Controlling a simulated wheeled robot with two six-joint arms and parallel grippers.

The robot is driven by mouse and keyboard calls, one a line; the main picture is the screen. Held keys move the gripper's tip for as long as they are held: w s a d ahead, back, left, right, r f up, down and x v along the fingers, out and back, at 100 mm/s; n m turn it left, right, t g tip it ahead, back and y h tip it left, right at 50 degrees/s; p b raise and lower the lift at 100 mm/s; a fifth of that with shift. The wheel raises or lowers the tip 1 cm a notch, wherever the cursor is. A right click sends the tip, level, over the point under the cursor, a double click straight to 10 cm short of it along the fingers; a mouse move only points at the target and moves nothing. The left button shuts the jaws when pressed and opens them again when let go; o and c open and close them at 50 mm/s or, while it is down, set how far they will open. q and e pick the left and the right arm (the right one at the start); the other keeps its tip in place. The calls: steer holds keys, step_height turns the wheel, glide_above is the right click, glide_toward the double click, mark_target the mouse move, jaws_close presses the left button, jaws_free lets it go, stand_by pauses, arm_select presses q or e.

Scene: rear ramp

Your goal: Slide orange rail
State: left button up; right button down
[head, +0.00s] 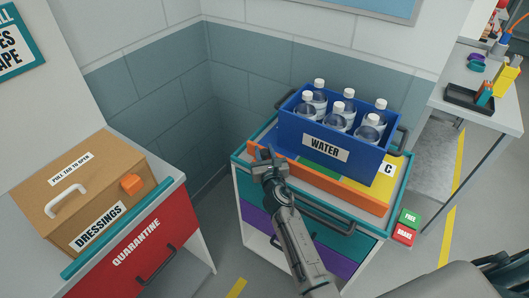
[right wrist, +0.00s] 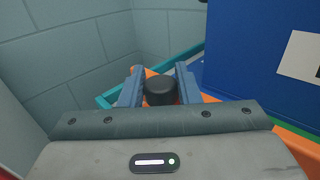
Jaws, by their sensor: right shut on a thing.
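The orange rail (head: 333,185) runs along the near edge of the cart top, below the blue WATER crate (head: 300,127). In the right wrist view a strip of the orange rail (right wrist: 291,147) shows beside the crate. My right gripper (head: 268,160) is at the rail's left end. In the right wrist view its blue fingers (right wrist: 159,82) are shut on a round black knob (right wrist: 160,91), with orange just behind it. The gripper hides the knob in the head view. My left gripper is not in view.
The crate holds several water bottles (head: 340,117). The cart (head: 249,190) has teal and purple drawers, with green FREE and red BRAKE pads (head: 405,234) at its right. A DRESSINGS box (head: 130,169) on a red QUARANTINE cabinet stands left. Tiled walls close in behind.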

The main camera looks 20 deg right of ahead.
steer(key=c, duration=1.3)
jaws_free()
steer(key=shift+a+f, duration=0.1)
steer(key=shift+f, duration=0.1)
steer(key=shift+c, duration=0.2)
steer(key=shift+o, duration=1.2)
steer(key=shift+a, duration=0.1)
steer(key=shift+r, duration=0.1)
steer(key=shift+s, duration=0.25)
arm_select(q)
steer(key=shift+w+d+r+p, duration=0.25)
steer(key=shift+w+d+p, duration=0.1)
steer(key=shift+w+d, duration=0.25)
arm_select(e)
steer(key=s+a, duration=0.1)
steer(key=s, duration=0.9)
steer(key=shift+s+a, duration=0.15)
steer(key=shift+a, duration=0.05)
